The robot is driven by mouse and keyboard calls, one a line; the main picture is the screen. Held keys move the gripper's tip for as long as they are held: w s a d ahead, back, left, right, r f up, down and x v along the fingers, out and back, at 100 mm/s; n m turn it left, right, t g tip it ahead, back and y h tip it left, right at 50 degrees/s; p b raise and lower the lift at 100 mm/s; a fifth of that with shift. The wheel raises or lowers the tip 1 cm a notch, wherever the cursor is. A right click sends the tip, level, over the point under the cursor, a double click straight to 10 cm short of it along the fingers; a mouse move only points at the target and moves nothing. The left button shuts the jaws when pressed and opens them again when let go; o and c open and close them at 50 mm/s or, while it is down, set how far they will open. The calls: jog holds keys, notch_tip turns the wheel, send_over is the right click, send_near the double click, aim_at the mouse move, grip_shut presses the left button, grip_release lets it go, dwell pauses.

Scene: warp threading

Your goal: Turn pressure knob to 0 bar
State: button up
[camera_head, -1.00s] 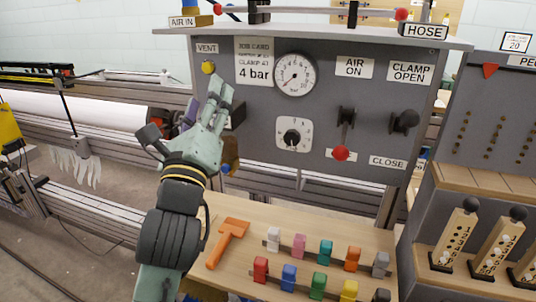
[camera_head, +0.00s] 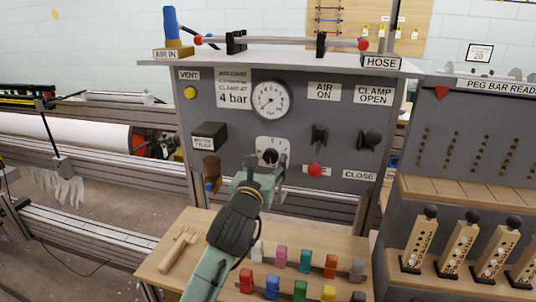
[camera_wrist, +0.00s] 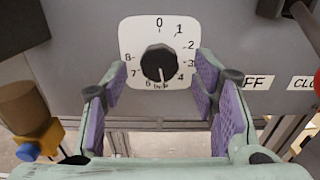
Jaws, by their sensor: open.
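The black pressure knob (camera_wrist: 160,63) sits on a white dial plate (camera_wrist: 133,30) numbered 0 at the top through 8.
A card reading 4 bar (camera_head: 233,92) is left of the gauge. A red-tipped lever (camera_head: 316,170) and a black clamp knob (camera_head: 370,140) are to the right. A black box (camera_head: 209,136) juts out at left. Coloured pegs (camera_head: 300,290) and a pale forked tool (camera_head: 180,248) lie on the shelf below.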

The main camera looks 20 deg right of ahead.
jog(key=shift+x, duration=0.8)
jog(key=shift+c, duration=0.3)
jog(key=c, duration=1.1)
